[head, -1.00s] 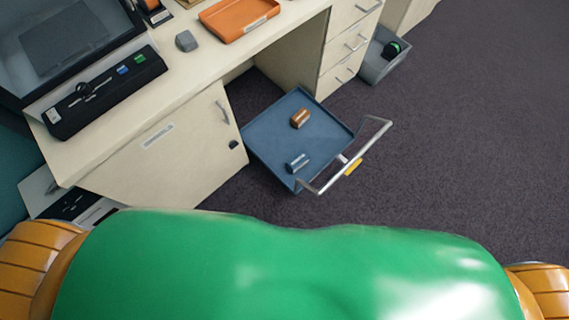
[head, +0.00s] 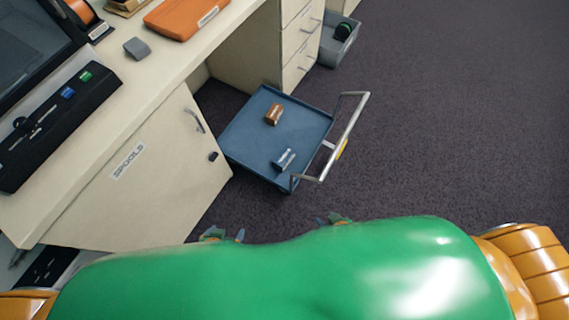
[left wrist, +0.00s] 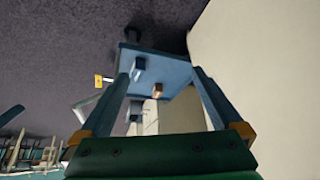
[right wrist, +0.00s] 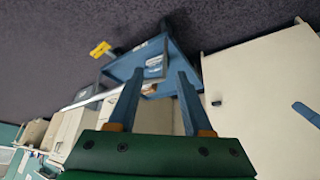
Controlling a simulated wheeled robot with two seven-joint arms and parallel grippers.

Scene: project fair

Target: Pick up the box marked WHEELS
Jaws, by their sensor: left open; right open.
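Two small boxes lie on the blue cart (head: 250,140). One is a blue-grey box (head: 284,159) with a pale label near the handle end; the other is a brown box (head: 273,114) farther back. The lettering on both is too small to read, so I cannot tell which is marked WHEELS. The blue-grey box also shows in the right wrist view (right wrist: 153,68) and left wrist view (left wrist: 138,64). My left gripper (head: 224,235) and right gripper (head: 335,219) are open, empty and apart from the cart, on its near side. My green body hides most of both arms.
The cart's metal handle (head: 347,135) sticks out to the right. A cream desk with a SPOOLS door (head: 140,170) stands close on the left. A grey bin (head: 337,45) stands beyond the drawers (head: 298,50). Dark carpet (head: 450,130) to the right is clear.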

